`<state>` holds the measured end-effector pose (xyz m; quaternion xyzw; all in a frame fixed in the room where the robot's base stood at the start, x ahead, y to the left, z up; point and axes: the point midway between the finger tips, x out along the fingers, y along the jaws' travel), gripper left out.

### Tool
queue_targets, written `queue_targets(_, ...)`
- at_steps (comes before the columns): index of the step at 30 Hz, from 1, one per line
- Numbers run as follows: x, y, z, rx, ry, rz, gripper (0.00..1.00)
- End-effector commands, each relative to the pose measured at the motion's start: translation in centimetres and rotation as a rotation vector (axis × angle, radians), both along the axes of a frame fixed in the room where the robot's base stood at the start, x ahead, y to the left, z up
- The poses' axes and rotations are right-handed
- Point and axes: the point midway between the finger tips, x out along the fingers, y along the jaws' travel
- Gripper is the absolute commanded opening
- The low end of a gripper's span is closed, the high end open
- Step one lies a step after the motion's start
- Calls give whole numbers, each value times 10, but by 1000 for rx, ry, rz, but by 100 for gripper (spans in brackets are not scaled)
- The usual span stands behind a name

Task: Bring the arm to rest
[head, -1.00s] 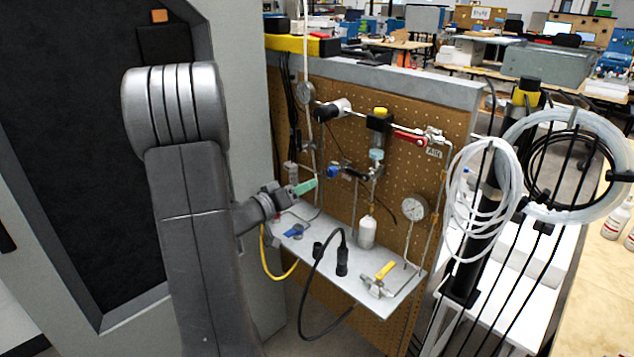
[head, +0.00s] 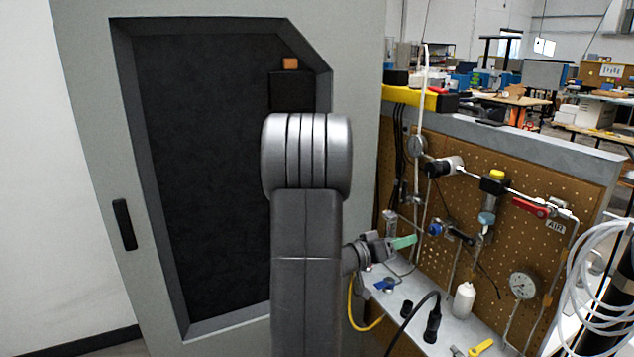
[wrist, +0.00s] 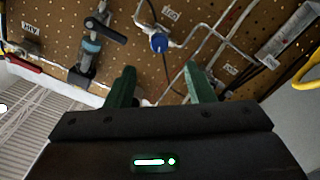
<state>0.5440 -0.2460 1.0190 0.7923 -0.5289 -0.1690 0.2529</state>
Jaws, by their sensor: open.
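My arm stands upright in the middle of the head view, in front of a grey cabinet door with a black panel (head: 200,150). My gripper (head: 403,243) sticks out to the right from behind the arm, just above the left end of a small grey shelf (head: 455,328). Its green fingers also show in the wrist view (wrist: 160,88). They are apart with nothing between them. A pegboard (wrist: 205,22) with pipes and a blue knob (wrist: 159,42) lies beyond the fingertips in the wrist view.
The shelf holds a white bottle (head: 464,300), a black connector (head: 433,325) and a yellow-handled valve (head: 480,347). A gauge (head: 522,285) and a red-handled valve (head: 530,208) are on the pegboard. White coiled tubing (head: 597,270) hangs at the right. A yellow hose (head: 362,318) loops below the gripper.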

Motion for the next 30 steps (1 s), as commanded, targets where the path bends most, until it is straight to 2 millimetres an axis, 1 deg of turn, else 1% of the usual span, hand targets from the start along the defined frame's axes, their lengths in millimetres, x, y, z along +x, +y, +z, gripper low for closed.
queue_targets(1,3,-11,0,0,0,-6,49)
queue_targets(9,24,-61,1,0,0,-5,49)
queue_targets(15,35,-88,1,0,-1,-4,49)
queue_targets(20,40,-98,0,-1,0,-1,49)
queue_targets(30,40,-97,0,3,-9,-1,49)
